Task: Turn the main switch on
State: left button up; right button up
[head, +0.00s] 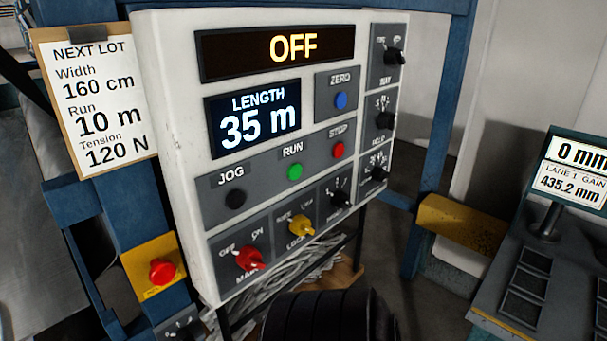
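The main switch (250,259) is a red rotary knob at the lower left of the white control panel (175,120) in the head view. OFF is printed at its upper left and ON at its upper right. The MAIN label below is partly hidden by the knob. Its pale pointer appears to lean toward OFF. The top display (280,47) reads OFF in orange. Neither gripper's fingers can be seen.
A yellow LOCK knob (300,226) and a black knob (340,199) sit right of the switch. JOG (236,198), RUN (295,172) and STOP (338,150) buttons are above. A red button (162,271) on a yellow plate stands left. A black ribbed cylinder fills the bottom middle.

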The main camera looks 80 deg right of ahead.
aim_at(248, 258)
jog(key=z, duration=2.45)
